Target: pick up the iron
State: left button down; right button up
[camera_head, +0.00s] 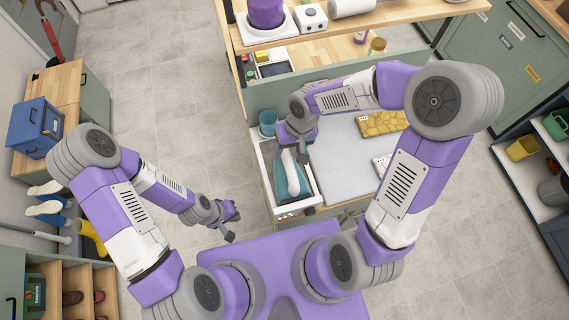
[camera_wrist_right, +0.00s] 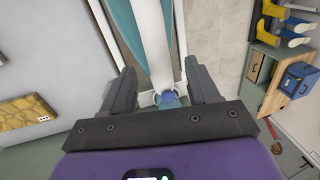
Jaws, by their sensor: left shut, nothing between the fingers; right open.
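The iron (camera_head: 292,178), with a white handle and a teal body, lies in a shallow tray (camera_head: 309,201) at the left end of the grey-topped table. My right gripper (camera_head: 291,152) is over the far part of the iron, pointing down. In the right wrist view the iron (camera_wrist_right: 152,40) runs up between the spread fingers of my open right gripper (camera_wrist_right: 160,84). The fingers stand on both sides of its handle, with gaps visible. The handle's height relative to the fingertips is hard to tell. My left gripper (camera_head: 230,230) is shut and empty over the floor, left of the table.
A blue cup (camera_head: 267,122) stands just behind the tray. A wooden shelf (camera_head: 350,27) crosses above the back. Open floor lies to the left.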

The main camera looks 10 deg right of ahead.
aim_at(286, 153)
jog(key=f, duration=0.3)
jog(key=a+f, duration=0.1)
jog(key=f, duration=0.1)
jog(key=shift+w, duration=0.2)
jog(key=shift+c, duration=0.2)
grip_shut()
jog(key=shift+w+r, duration=0.1)
dwell(0.9)
